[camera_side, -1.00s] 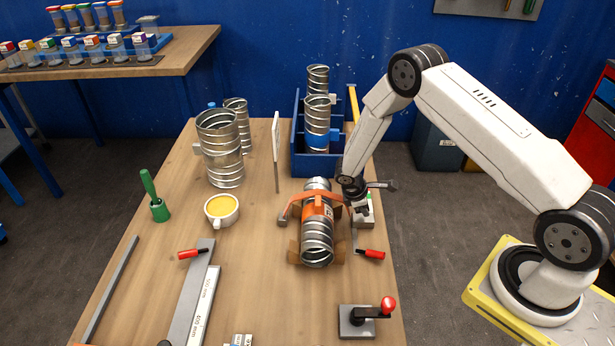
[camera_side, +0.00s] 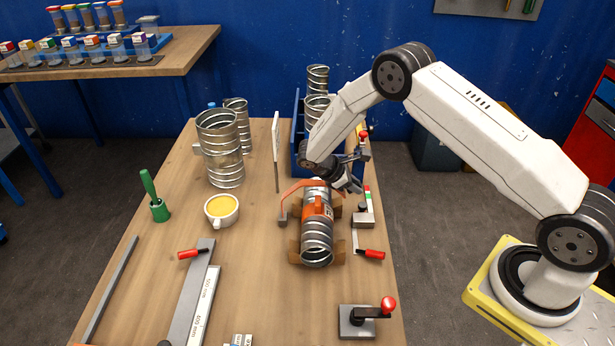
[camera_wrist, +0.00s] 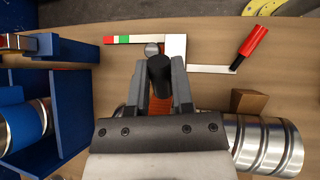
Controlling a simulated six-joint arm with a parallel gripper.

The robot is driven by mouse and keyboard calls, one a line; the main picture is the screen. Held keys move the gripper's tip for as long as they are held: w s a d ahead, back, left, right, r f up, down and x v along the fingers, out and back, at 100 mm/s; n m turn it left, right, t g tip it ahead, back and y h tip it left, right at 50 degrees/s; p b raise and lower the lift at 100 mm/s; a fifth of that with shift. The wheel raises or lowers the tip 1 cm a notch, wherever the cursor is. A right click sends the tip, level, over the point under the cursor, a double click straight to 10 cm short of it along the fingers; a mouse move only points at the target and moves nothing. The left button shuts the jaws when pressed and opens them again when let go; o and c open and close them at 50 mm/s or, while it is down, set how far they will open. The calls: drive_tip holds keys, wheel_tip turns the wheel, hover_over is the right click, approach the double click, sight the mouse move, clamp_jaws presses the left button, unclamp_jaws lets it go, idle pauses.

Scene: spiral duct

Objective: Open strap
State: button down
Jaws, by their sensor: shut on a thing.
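The orange strap (camera_side: 297,187) arches over the spiral duct (camera_side: 317,243) from a small block on its left side. The duct lies in brown cradles, and it also shows in the wrist view (camera_wrist: 262,146). My gripper (camera_side: 352,186) is above the duct's right side, at the strap's right end. In the wrist view my gripper (camera_wrist: 161,80) is shut on a black cylindrical grip (camera_wrist: 160,74), with orange strap below it. How the grip joins the strap is hidden. A grey base with a black knob (camera_side: 362,208) stands right of the duct, apart from my gripper.
A blue bin (camera_side: 297,140) with upright ducts stands behind my gripper. A red-handled tool (camera_side: 370,253) lies at the right edge. A red-knobbed clamp (camera_side: 357,320) is in front, and a yellow-filled cup (camera_side: 221,209) stands left.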

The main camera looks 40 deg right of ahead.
drive_tip(key=w+a+r+g+h, duration=0.3)
drive_tip(key=w+a+r+h, duration=0.1)
drive_tip(key=r, duration=0.3)
drive_tip(key=shift+w+a+r+n, duration=0.15)
drive_tip(key=shift+w+a+n, duration=0.15)
drive_tip(key=shift+w+a, duration=0.45)
drive_tip(key=shift+c, duration=2.4)
unclamp_jaws()
drive_tip(key=shift+w+a, duration=0.1)
drive_tip(key=shift+a, duration=0.05)
drive_tip(key=w+a+r, duration=0.2)
drive_tip(key=a+r, duration=0.1)
drive_tip(key=r, duration=0.5)
drive_tip(key=shift+w+a+r, duration=0.15)
drive_tip(key=shift+a+r, duration=0.2)
